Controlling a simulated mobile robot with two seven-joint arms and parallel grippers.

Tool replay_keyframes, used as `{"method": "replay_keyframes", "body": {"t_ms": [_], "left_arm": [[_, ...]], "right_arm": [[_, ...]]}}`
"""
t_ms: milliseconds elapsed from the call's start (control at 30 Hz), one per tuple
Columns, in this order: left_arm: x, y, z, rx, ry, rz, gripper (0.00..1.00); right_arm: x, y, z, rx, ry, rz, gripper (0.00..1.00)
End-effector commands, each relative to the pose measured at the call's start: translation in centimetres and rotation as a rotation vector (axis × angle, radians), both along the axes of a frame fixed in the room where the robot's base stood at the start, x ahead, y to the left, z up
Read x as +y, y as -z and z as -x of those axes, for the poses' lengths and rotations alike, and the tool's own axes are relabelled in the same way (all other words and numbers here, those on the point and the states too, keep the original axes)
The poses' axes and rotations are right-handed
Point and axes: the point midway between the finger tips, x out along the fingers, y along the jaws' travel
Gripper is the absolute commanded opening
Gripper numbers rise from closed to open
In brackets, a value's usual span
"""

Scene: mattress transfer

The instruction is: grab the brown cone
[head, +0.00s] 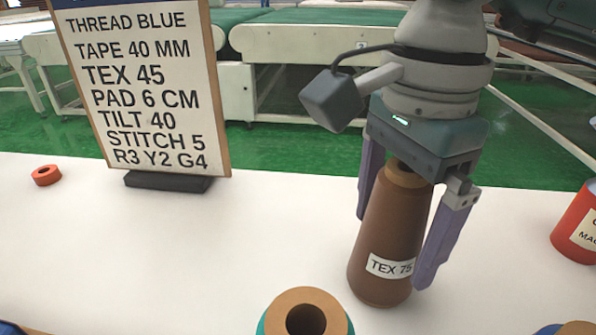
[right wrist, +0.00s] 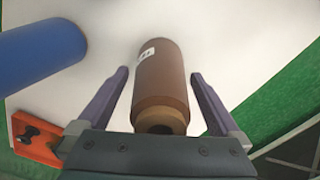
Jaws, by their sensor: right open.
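The brown cone (head: 388,235) stands upright on the white table, with a white label reading TEX 75 on its lower front. My right gripper (head: 393,245) is over it from above, with one finger on each side of the cone. In the right wrist view the brown cone (right wrist: 163,85) lies between the two open fingers (right wrist: 163,80), with a visible gap on both sides. The cone's top partly hides behind the gripper body in the head view. My left gripper does not show.
A teal cone with a tan top (head: 304,315) stands just in front, to the left. A red can (head: 578,225) is at the right edge. A sign board (head: 145,85) and a small orange ring (head: 46,175) are at the left. A blue cylinder (right wrist: 40,53) shows in the wrist view.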

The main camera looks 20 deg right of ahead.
Motion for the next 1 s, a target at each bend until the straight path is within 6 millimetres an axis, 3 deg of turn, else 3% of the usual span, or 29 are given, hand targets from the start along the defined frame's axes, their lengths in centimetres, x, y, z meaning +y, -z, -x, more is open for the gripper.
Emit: {"method": "replay_keyframes", "body": {"t_ms": [167,1000], "left_arm": [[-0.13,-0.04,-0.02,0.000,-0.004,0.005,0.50],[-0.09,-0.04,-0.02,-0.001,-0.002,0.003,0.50]], "right_arm": [[0.02,-0.04,0.00,0.000,0.000,0.000,0.98],[0.02,-0.09,0.00,0.000,0.000,-0.001,0.03]]}}
